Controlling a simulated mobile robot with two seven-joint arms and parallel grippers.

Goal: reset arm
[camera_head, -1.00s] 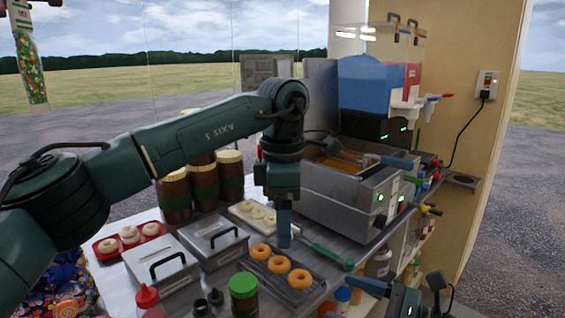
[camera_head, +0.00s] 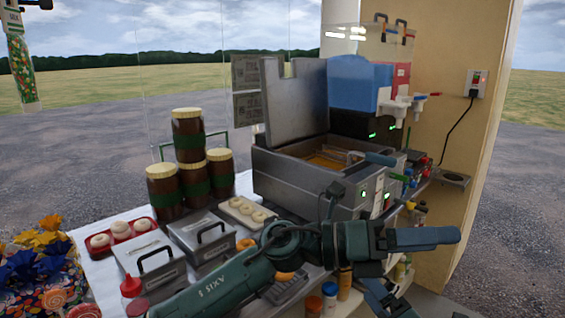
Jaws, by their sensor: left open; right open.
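My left arm crosses the lower middle of the head view. Its gripper (camera_head: 440,238) points right, in front of the fryer's lower right corner, with nothing seen between its fingers. Its fingers overlap in this side view. A part of my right gripper (camera_head: 383,299) shows at the bottom edge, below and left of the left one; it is largely hidden and I see nothing held in it.
The counter holds a fryer (camera_head: 300,188) with its lid up, lidded metal boxes (camera_head: 205,240), stacked brown jars (camera_head: 188,140), a red tray (camera_head: 126,240) of doughnuts and a white tray (camera_head: 236,216). My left arm covers much of the dark doughnut tray. A wooden post (camera_head: 455,150) stands right.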

